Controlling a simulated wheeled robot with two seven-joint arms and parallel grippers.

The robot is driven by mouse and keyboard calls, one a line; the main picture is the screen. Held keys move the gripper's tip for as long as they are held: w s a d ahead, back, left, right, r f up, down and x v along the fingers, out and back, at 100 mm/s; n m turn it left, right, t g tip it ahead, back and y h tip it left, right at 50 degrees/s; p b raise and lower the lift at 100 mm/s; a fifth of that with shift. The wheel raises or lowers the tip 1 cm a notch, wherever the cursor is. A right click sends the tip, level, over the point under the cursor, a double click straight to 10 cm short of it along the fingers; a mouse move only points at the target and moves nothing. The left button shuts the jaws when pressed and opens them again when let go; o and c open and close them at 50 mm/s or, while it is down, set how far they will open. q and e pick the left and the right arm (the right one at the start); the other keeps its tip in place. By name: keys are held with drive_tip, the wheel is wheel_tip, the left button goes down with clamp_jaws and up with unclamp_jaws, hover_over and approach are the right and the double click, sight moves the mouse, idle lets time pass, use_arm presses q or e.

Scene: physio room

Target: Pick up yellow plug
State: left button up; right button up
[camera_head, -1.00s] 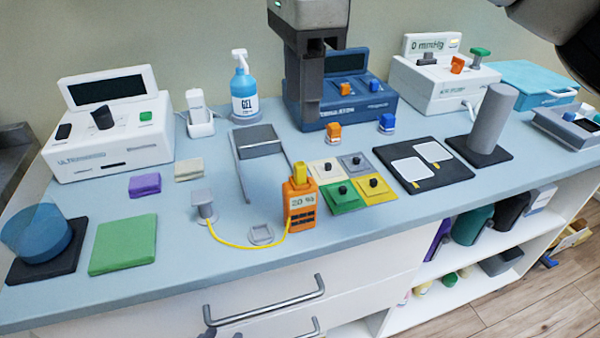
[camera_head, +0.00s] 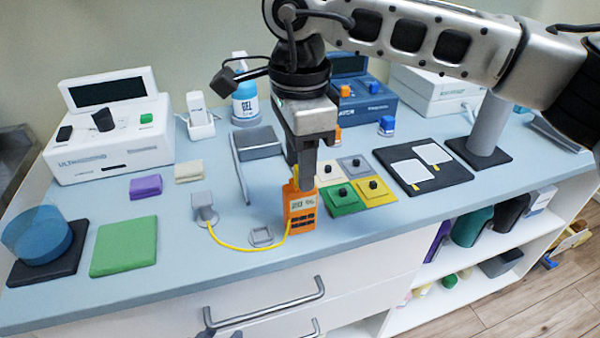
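An orange meter (camera_head: 301,212) reading "20 %" stands upright on the blue-grey counter. A yellow cable (camera_head: 240,245) curves from it to a grey block (camera_head: 203,205) on the left. The yellow plug at the meter's top is hidden behind my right gripper (camera_head: 304,186), apart from perhaps a thin sliver at the left edge. The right gripper points down, its dark fingers at the meter's top. The fingers overlap in this view, so whether they are closed on the plug cannot be seen. My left gripper is not in view.
Coloured pads with black knobs (camera_head: 345,198) lie close on the right, then a black board (camera_head: 425,165). The counter's front edge is near.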

drive_tip(key=c, duration=0.9)
drive_tip(key=shift+o, duration=0.2)
drive_tip(key=shift+r, duration=0.15)
